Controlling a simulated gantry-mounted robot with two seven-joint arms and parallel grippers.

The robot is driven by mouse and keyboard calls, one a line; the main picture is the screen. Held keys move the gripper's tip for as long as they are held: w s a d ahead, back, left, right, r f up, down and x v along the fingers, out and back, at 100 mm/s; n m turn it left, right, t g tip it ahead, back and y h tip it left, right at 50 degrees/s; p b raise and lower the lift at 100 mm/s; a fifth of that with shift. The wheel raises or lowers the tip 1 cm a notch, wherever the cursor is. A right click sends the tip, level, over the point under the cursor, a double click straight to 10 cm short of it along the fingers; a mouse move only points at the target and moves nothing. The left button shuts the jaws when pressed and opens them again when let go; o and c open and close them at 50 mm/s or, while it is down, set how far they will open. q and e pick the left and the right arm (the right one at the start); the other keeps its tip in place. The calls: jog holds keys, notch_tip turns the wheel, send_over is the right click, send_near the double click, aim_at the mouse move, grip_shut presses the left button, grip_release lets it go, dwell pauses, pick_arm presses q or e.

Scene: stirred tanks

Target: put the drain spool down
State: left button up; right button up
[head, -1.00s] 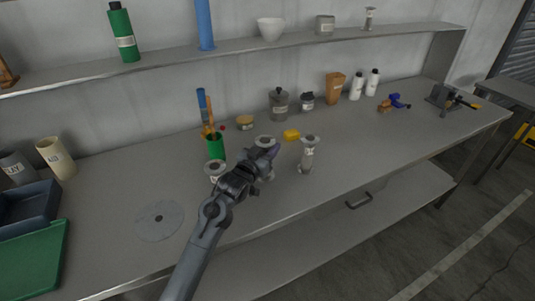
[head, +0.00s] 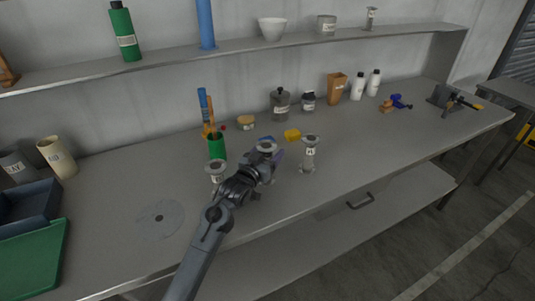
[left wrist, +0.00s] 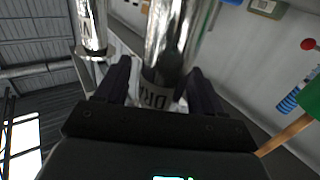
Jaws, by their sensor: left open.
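The drain spool is a shiny metal piece with a round flange (head: 266,147) on top, upright at the middle of the bench in the head view. In the left wrist view the drain spool (left wrist: 165,45) carries a label partly reading "DRA". My left gripper (head: 262,166) is at the spool, its open fingers on either side of it; they also show in the left wrist view (left wrist: 159,80). The gripper hides the spool's lower part, so its contact with the bench cannot be seen. My right gripper is not in view.
Similar flanged spools stand to the left (head: 216,170) and right (head: 310,152). A grey disc (head: 160,220) lies at the front left. The bench's right front is clear.

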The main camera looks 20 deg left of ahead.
pick_arm(q)
jog(key=shift+r, duration=0.15)
jog(key=shift+s, duration=0.2)
jog(key=s+a+p, duration=0.1)
jog(key=s+p, duration=0.1)
jog(key=s, duration=0.9)
jog(key=shift+s+a, duration=0.3)
jog(key=shift+a, duration=0.1)
